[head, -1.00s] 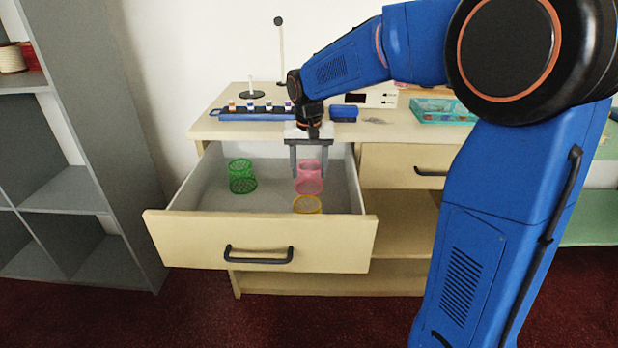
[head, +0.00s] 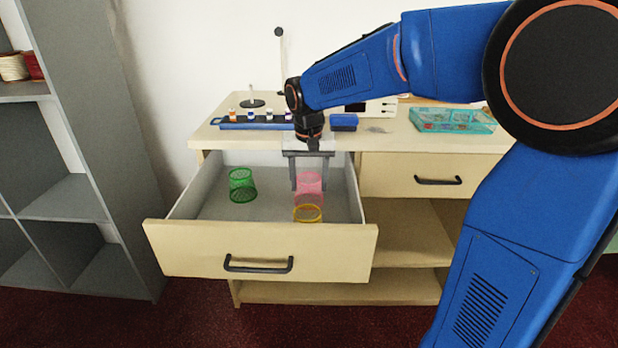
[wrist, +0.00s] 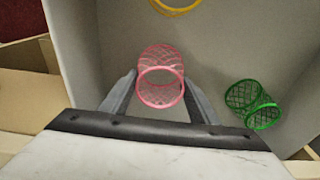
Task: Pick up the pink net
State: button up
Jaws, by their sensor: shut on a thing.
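The pink net (head: 311,183) is a mesh cup inside the open drawer, toward its right side. My gripper (head: 309,183) points down into the drawer with its fingers on either side of the net, shut on it. In the wrist view, the pink net (wrist: 160,84) sits between the two fingertips (wrist: 160,82), its round rim facing the camera. I cannot tell whether it is clear of the drawer floor.
A green net (head: 242,185) stands at the drawer's left. A yellow net (head: 308,213) is close in front of the pink one. The drawer (head: 260,250) walls surround them. On the counter are a blue rack (head: 255,123), a blue block (head: 343,121) and a teal tray (head: 453,121).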

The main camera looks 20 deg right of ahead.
notch_tip(320, 180, up, 14)
jog(key=shift+w+f, duration=0.15)
jog(key=shift+f, duration=0.05)
dwell(0.7)
